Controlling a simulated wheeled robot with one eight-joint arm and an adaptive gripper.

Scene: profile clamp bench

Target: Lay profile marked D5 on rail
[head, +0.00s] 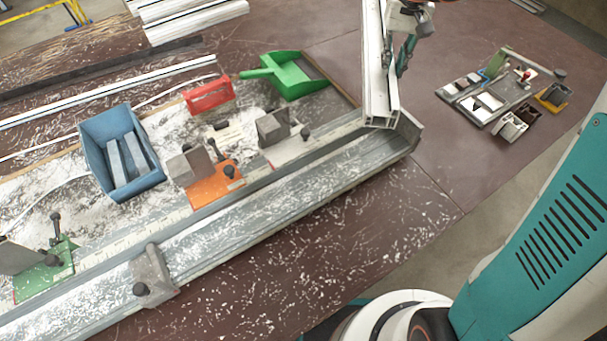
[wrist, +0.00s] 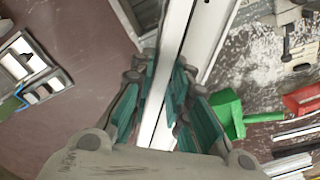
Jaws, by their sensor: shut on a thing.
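My gripper (wrist: 160,105) is shut on a long white profile (wrist: 176,35), with its teal fingers on either side of it in the wrist view. In the head view my gripper (head: 404,50) is at the top, and the profile (head: 376,85) runs down from it to the right end of the rail. Its lower end is at or just above the rail end; I cannot tell if they touch. The grey rail (head: 290,185) runs diagonally from lower left to right, strewn with shavings. No D5 mark is readable on the profile.
An orange clamp block (head: 213,186), a green clamp (head: 45,272) and a grey stop (head: 152,275) sit along the rail. Behind are a blue bin (head: 122,150), a red box (head: 209,95) and a green dustpan (head: 290,75). A parts tray (head: 487,100) lies at right.

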